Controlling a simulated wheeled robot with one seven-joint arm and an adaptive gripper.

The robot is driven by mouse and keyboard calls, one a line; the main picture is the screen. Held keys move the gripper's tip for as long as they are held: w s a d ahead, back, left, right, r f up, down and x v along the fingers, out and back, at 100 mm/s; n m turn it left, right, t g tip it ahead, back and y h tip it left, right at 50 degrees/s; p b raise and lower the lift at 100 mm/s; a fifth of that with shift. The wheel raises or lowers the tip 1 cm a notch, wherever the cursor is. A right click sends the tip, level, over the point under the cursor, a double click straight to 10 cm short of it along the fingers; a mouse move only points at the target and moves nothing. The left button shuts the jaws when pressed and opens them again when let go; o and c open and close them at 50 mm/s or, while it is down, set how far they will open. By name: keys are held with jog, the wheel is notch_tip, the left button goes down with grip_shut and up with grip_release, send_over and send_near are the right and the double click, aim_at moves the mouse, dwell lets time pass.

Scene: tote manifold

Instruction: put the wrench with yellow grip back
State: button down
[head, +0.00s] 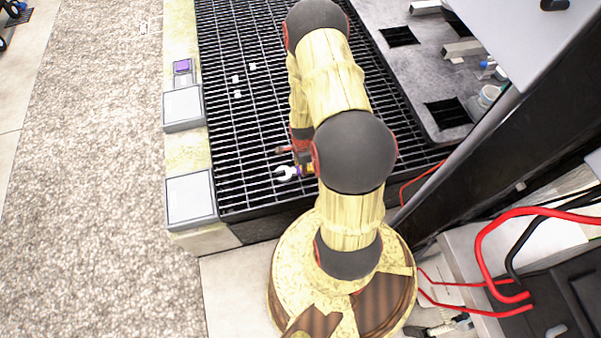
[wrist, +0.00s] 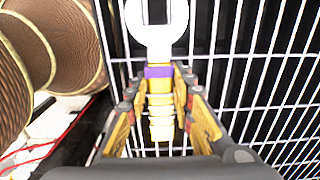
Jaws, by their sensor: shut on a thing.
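The wrench with the yellow grip (wrist: 158,105) is between the fingers of my gripper (wrist: 160,110) in the wrist view. Its pale open-ended head (wrist: 157,25) points away from my gripper, toward the top of that view. A purple band sits between the head and the yellow grip. My gripper is shut on the yellow grip. In the head view the wrench's white head (head: 287,173) shows over the black grating (head: 250,120), and my arm hides most of the rest. I cannot tell how high it is above the grating.
Two light grey boxes (head: 190,199) (head: 183,106) and a purple-topped piece (head: 182,66) line the grating's left edge. Small white bits (head: 237,79) lie on the grating. A grey panel with square openings (head: 425,75) is at the upper right. Red cables (head: 480,245) run at the lower right.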

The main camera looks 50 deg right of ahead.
aim_at(300, 172)
jog(key=shift+w+f, duration=0.25)
jog(key=shift+f, duration=0.1)
notch_tip(300, 172, down, 3)
jog(key=shift+w+a+f+b, duration=0.1)
jog(key=shift+f+b, duration=0.1)
jog(key=shift+b, duration=0.95)
jog(key=shift+r, duration=0.1)
jog(key=c, duration=1.5)
grip_release()
jog(key=shift+c, duration=0.2)
